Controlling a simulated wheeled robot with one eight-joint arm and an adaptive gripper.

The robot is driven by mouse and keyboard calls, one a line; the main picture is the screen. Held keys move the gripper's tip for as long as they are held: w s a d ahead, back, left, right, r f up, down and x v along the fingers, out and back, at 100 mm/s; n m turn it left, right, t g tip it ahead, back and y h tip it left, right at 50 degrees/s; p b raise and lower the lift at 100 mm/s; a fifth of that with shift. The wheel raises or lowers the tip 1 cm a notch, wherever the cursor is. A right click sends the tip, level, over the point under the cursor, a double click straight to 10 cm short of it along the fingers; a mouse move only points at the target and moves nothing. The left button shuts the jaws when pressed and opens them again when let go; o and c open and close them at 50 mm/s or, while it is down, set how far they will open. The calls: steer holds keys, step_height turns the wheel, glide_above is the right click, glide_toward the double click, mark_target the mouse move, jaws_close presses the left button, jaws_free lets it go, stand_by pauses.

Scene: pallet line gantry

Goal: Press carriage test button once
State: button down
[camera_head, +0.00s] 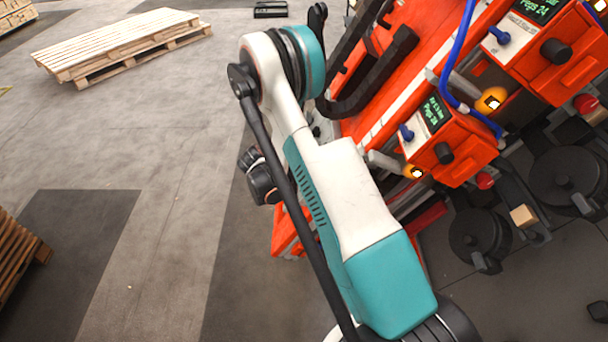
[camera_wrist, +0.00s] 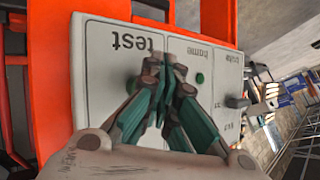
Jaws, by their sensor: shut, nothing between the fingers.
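A pale control panel (camera_wrist: 100,70) on an orange frame fills the middle of the wrist view, its lettering upside down. It has a section labelled "test" (camera_wrist: 130,41), a "home" section (camera_wrist: 196,51) and a further section at the right end. My gripper (camera_wrist: 167,73) is shut and empty, with its fingertips in front of the panel near the line between test and home. A green button (camera_wrist: 200,78) shows in the home section. A small green patch (camera_wrist: 131,86) in the test section is mostly covered by a finger. Whether the fingertips touch the panel cannot be told. The head view hides the gripper behind my arm.
An orange machine with control boxes (camera_head: 465,145), blue cables (camera_head: 447,75) and black round parts (camera_head: 480,230) stands on the right. A wooden pallet (camera_head: 120,45) lies at the back left and another (camera_head: 18,250) at the left edge. Open floor lies between them.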

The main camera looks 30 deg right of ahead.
steer(key=shift+d, duration=0.1)
steer(key=shift+s+d+f, duration=0.2)
steer(key=shift+s+d, duration=0.05)
steer(key=shift+s+d+f, duration=0.2)
steer(key=shift+s+d, duration=0.05)
steer(key=shift+d, duration=0.1)
stand_by(1.0)
steer(key=shift+w+a+r, duration=0.45)
steer(key=shift+w+a, duration=0.05)
steer(key=shift+a, duration=0.15)
stand_by(0.4)
steer(key=shift+w+a+r+p, duration=0.15)
steer(key=shift+w+a+r, duration=0.25)
steer(key=shift+a, duration=0.2)
steer(key=shift+w+a+r+p, duration=0.1)
steer(key=shift+w+a+r, duration=0.3)
steer(key=shift+a, duration=0.25)
steer(key=shift+w+a+r+p, duration=0.15)
steer(key=shift+w+a+r, duration=0.25)
steer(key=shift+a, duration=0.2)
